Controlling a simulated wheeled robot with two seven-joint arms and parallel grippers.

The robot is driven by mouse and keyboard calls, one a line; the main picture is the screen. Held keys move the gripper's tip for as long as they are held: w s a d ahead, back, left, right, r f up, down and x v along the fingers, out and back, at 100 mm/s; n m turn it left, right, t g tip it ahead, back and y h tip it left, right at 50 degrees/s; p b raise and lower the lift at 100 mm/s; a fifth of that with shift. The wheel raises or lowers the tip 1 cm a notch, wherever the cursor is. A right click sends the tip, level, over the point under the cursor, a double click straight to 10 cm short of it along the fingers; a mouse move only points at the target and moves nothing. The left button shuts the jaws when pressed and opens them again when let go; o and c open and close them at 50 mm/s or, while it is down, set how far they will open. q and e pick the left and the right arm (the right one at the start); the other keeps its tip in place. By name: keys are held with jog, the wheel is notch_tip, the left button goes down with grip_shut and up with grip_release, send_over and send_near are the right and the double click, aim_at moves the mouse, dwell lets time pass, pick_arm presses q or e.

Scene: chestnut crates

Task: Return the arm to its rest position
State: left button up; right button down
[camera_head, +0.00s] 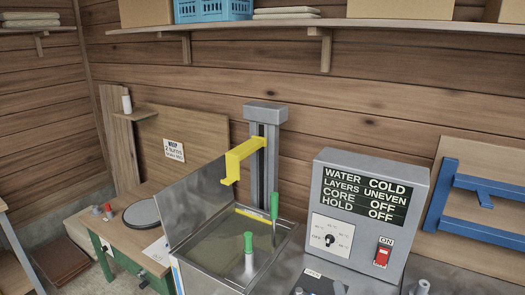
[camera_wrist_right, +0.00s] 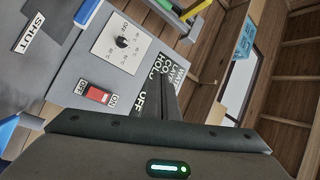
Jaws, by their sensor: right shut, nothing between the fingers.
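My right gripper (camera_wrist_right: 168,100) shows in the right wrist view, its dark fingers closed together with nothing between them. The fingers point toward the grey control box (camera_wrist_right: 75,75) and cover part of its display; I cannot tell the distance. The box also stands right of centre in the head view (camera_head: 325,190). Its display (camera_head: 366,194) reads water cold, layers uneven, core off, hold off. A red switch (camera_head: 382,254) and a dial (camera_head: 330,239) sit below it. I cannot make out the right gripper in the head view. My left gripper is in neither view.
An open metal tank (camera_head: 215,252) with green-handled tools stands left of the box. A yellow bracket (camera_head: 240,160) on a grey post rises behind it. A blue rack (camera_head: 480,190) is at the right. A wooden bench (camera_head: 125,237) with a round dark plate (camera_head: 142,213) is at the left.

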jog(key=s+a+f+n+g+y, duration=0.35)
jog(key=s+f+n+g, duration=0.2)
jog(key=s, duration=0.25)
jog(key=s+a+f+n+g+y, duration=0.2)
jog(key=s+a+f+n+g, duration=0.2)
jog(key=s+f+n, duration=0.3)
jog(key=s+d+f+n+g+h, duration=0.1)
jog(key=s+d+f+g+h, duration=0.15)
jog(key=s, duration=0.35)
jog(key=s+d+f+g+h, duration=0.1)
jog(key=s+d+g, duration=0.1)
jog(key=s+d, duration=0.3)
jog(key=s+d+f+n+g+h, duration=0.1)
jog(key=s+d+f+g+h, duration=0.15)
jog(key=s, duration=0.45)
notch_tip(320, 180, down, 34)
jog(key=s+r+g+b, duration=0.1)
jog(key=s+g+b, duration=0.1)
jog(key=b, duration=0.2)
jog(key=s+d+f+b, duration=0.3)
jog(key=s+f, duration=1.4)
jog(key=f, duration=0.2)
jog(key=shift+f+g, duration=0.35)
